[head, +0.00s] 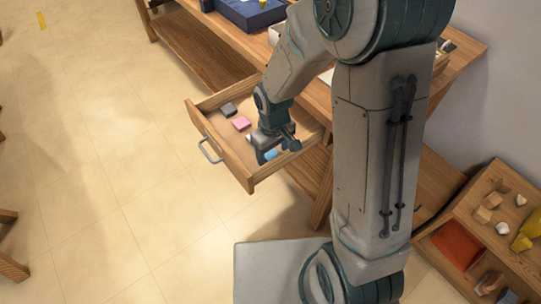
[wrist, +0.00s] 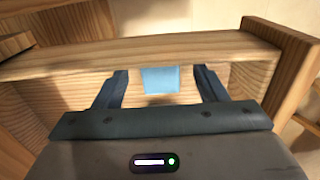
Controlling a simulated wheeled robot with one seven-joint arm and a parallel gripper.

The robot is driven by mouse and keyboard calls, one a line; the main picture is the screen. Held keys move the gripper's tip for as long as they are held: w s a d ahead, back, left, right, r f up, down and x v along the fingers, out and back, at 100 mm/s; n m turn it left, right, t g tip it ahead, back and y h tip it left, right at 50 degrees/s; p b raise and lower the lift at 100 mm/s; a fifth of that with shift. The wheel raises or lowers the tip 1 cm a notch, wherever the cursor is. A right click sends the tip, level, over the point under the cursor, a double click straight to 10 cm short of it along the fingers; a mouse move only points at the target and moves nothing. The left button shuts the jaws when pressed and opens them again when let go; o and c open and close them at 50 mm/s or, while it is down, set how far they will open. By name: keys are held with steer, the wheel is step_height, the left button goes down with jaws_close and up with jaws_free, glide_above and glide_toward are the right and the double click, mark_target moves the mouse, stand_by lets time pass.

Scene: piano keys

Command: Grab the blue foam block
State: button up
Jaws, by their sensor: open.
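The blue foam block (wrist: 160,79) shows in the wrist view as a light blue piece on the wooden drawer floor, between the two dark fingers. In the head view the blue block (head: 271,155) is partly hidden under my gripper (head: 277,154), inside the pulled-out drawer (head: 238,170). My gripper also shows in the wrist view (wrist: 160,82), with its fingers apart on either side of the block and a gap at each side. I cannot tell how far down beside the block the fingertips reach.
The drawer's front wall (wrist: 140,52) is close to the fingers. A shelf with small items (head: 485,225) stands at the right.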

steer(key=shift+f, duration=0.55)
steer(key=c, duration=1)
steer(key=shift+c, duration=0.3)
